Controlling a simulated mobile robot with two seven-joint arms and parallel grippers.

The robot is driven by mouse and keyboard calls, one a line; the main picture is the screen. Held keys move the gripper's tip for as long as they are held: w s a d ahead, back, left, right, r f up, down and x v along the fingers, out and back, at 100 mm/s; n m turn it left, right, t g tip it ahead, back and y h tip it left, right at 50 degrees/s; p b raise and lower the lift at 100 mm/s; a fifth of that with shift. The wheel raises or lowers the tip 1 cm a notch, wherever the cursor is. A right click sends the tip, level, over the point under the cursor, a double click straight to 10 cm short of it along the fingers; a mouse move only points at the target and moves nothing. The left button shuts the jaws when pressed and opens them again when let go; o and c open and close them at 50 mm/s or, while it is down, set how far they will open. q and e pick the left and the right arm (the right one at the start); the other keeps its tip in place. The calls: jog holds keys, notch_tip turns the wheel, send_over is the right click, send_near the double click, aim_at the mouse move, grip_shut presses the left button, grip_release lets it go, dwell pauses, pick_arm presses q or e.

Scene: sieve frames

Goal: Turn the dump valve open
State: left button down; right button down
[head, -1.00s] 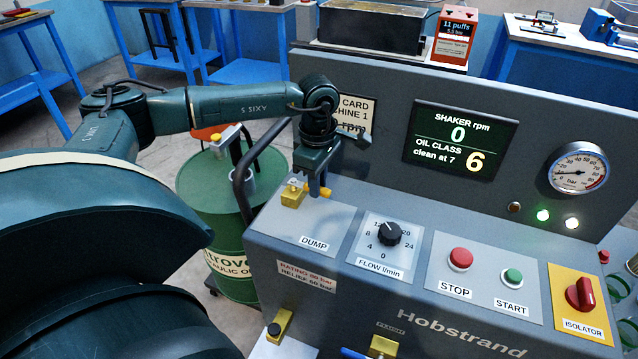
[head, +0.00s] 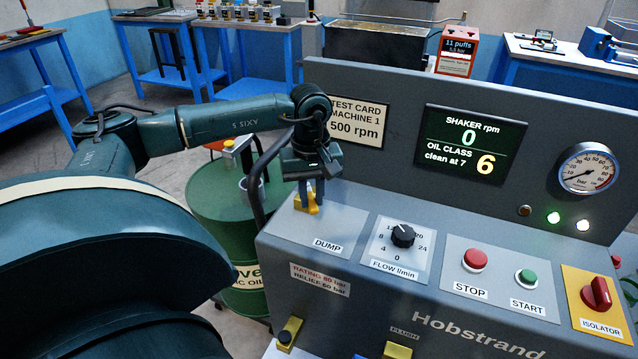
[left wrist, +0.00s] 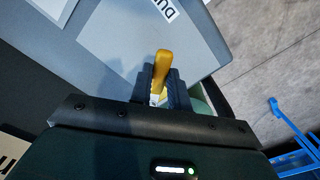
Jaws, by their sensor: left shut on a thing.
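The yellow dump valve handle (head: 313,208) is on the panel's sloped top, just above the DUMP label (head: 327,245). My left gripper (head: 310,194) reaches down over it from the left and is shut on it. In the left wrist view the yellow handle (left wrist: 162,62) stands between my two dark fingers (left wrist: 161,86), its end sticking out toward the DUMP label (left wrist: 163,8). The fingers hide part of the valve body. My right gripper is not in view.
The flow knob (head: 402,236), red STOP button (head: 475,260), green START button (head: 525,278) and red isolator (head: 596,293) lie to the right. The display (head: 465,145) reads shaker 0 and oil class 6. A green drum (head: 225,215) stands left of the panel.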

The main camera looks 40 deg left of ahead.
pick_arm(q)
jog(key=m, duration=0.1)
jog(key=s+a+m, duration=0.1)
jog(key=m+b, duration=0.1)
jog(key=shift+s+a+f+m, duration=0.1)
jog(key=shift+s+a+m, duration=0.05)
jog(key=shift+s+m, duration=0.15)
jog(key=shift+s+a+m+b, duration=0.25)
jog(key=shift+a+m, duration=0.15)
jog(key=shift+m, duration=0.4)
jog(key=shift+s+a+m+b, duration=0.1)
jog(key=shift+a+m+b, duration=0.2)
jog(key=shift+m, duration=0.5)
jog(key=shift+a, duration=0.1)
jog(key=c, duration=1.3)
grip_release()
notch_tip(320, 180, up, 13)
jog(key=shift+r+p, duration=0.2)
jog(key=shift+p, duration=0.4)
